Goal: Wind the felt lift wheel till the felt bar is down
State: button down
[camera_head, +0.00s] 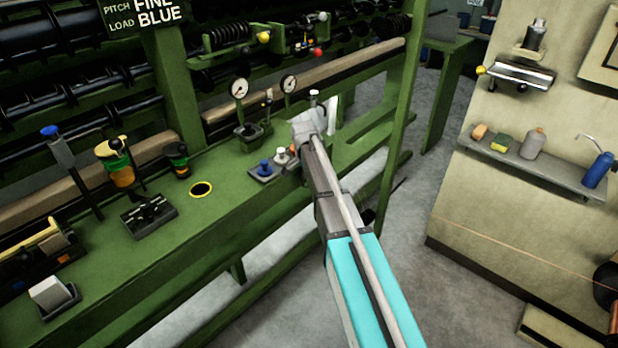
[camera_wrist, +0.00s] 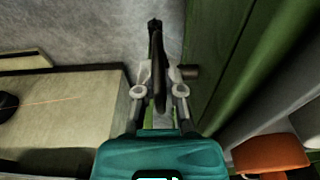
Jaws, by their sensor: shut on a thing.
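In the wrist view my gripper (camera_wrist: 160,76) has its two fingers closed on a dark wheel seen almost edge-on, which I take for the felt lift wheel (camera_wrist: 156,45). The wheel stands beside the green machine side, with a short stub toward the green. In the head view my arm reaches to the machine's front edge and hides the gripper. A small dark part (camera_head: 368,215) shows beside the arm there; I cannot tell if it is the wheel. A long brown bar (camera_head: 345,67), perhaps the felt bar, runs along the machine below the dark rollers. Its height is unclear.
The green ledge (camera_head: 225,222) carries levers, two gauges (camera_head: 239,88) and small knobs. A green post (camera_head: 405,90) stands right of my arm. A wall shelf (camera_head: 530,166) with bottles is at right. Grey floor (camera_head: 440,180) lies open between.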

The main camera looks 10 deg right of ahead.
jog(key=shift+t+h, duration=0.5)
jog(key=shift+h, duration=0.2)
jog(key=c, duration=1)
grip_release()
jog(key=shift+c, duration=0.2)
jog(key=shift+y, duration=0.3)
jog(key=shift+w+d+g+y, duration=0.1)
jog(key=shift+w+g+y, duration=0.05)
jog(key=shift+g+y, duration=0.65)
jog(key=shift+r+p, duration=0.3)
jog(key=shift+p, duration=0.1)
notch_tip(320, 180, up, 13)
jog(key=p, duration=1.3)
jog(key=shift+r, duration=0.1)
